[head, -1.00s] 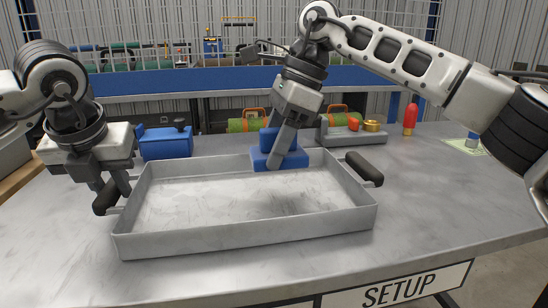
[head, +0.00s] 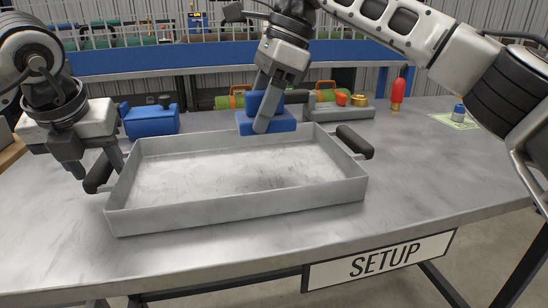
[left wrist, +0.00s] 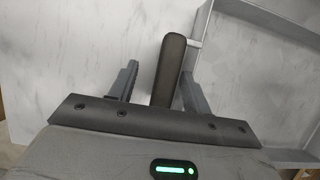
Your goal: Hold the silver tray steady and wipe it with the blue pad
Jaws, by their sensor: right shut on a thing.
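The silver tray (head: 240,208) lies flat on the table, with a black handle at each end and grey smudges on its floor. My left gripper (head: 93,165) is open at the left handle (head: 98,173). In the left wrist view, the black handle (left wrist: 168,70) lies between the spread fingers of the left gripper (left wrist: 158,88), with a clear gap to the left finger. My right gripper (head: 262,125) is shut on the blue pad (head: 284,122) at the tray's back wall. The pad's lower edge overlaps the rim; its contact with the tray is hidden.
A blue box (head: 150,122) stands behind the tray's left corner. Green rolls (head: 228,102), a grey holder (head: 340,112) and a red-topped cylinder (head: 397,94) stand along the back. A SETUP sign (head: 380,260) hangs on the front edge.

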